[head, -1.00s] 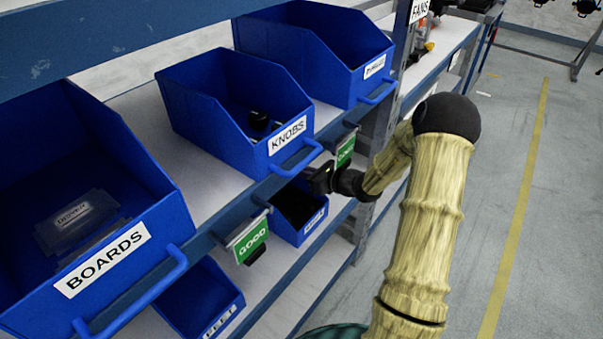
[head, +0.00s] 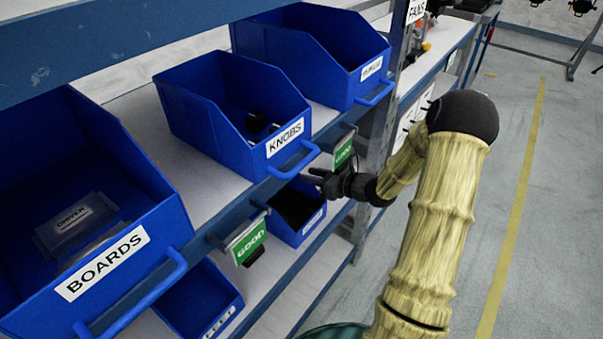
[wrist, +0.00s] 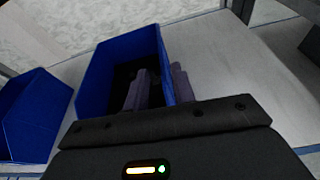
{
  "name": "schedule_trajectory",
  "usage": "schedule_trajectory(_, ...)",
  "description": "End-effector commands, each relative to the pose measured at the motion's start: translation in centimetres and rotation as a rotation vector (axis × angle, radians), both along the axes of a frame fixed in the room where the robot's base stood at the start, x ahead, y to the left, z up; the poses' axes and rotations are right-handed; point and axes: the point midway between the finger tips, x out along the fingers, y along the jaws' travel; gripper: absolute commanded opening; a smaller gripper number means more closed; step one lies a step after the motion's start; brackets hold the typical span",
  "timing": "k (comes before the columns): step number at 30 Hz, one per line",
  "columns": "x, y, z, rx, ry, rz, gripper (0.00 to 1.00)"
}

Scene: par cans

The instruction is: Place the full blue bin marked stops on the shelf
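A blue bin (head: 283,228) with dark contents stands on the lower shelf, below the KNOBS bin. Its white label is too small to read, so I cannot confirm that it says stops. My gripper (head: 316,180) is open just above this bin's front, beside the upper shelf's edge. In the wrist view the bin (wrist: 93,85) lies ahead of my gripper (wrist: 160,86). One finger appears over the bin's inside and the other outside its right wall; I cannot tell whether they touch it.
The upper shelf holds the BOARDS bin (head: 150,275), the KNOBS bin (head: 210,125) and another blue bin (head: 335,75). Green GOOD tags (head: 250,244) hang from its edge. Another bin (head: 195,300) stands lower left. A shelf post (head: 380,130) rises beside my arm.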

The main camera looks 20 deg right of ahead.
Motion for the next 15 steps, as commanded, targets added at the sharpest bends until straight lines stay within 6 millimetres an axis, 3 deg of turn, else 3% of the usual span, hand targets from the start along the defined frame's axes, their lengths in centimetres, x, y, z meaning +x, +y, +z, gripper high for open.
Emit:
schedule_trajectory(9, -4.7, -3.6, 1.9, 0.0, 0.0, -0.004, 0.26)
schedule_trajectory(15, -5.9, -4.4, 2.3, 0.0, 0.0, -0.001, 0.26)
